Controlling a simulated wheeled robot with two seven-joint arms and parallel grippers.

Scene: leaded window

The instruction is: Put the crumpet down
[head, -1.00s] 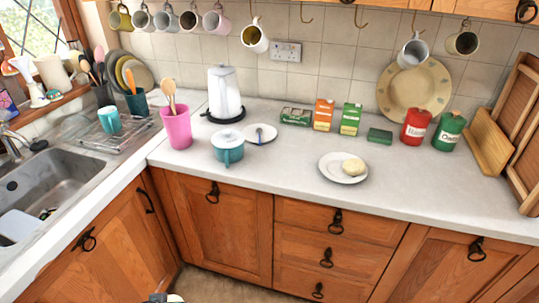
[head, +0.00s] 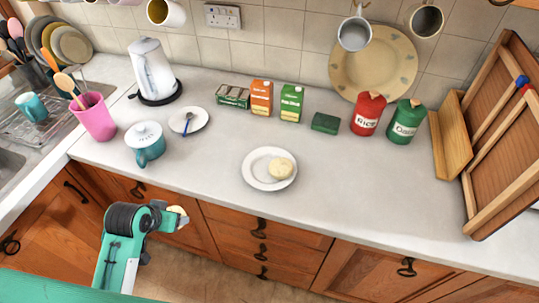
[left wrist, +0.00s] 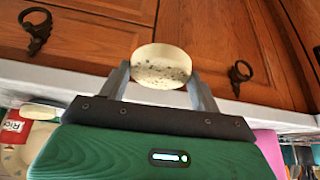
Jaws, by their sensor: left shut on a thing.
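My left gripper (head: 176,218) is shut on a crumpet (head: 182,216), in front of the wooden cupboard doors, short of the counter's front edge. In the left wrist view the crumpet (left wrist: 160,66) is a pale round disc with dark specks, pinched between the two fingers (left wrist: 158,82). A second, pale round crumpet (head: 281,168) lies on a white plate (head: 255,170) on the counter, right of the plate's middle. My right gripper is not in view.
The counter (head: 340,210) is clear around the plate. A teal lidded pot (head: 147,145), a small saucer with a spoon (head: 189,120) and a pink cup (head: 96,118) stand left. Boxes and red (head: 368,113) and green (head: 405,122) canisters stand behind. Mugs hang above.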

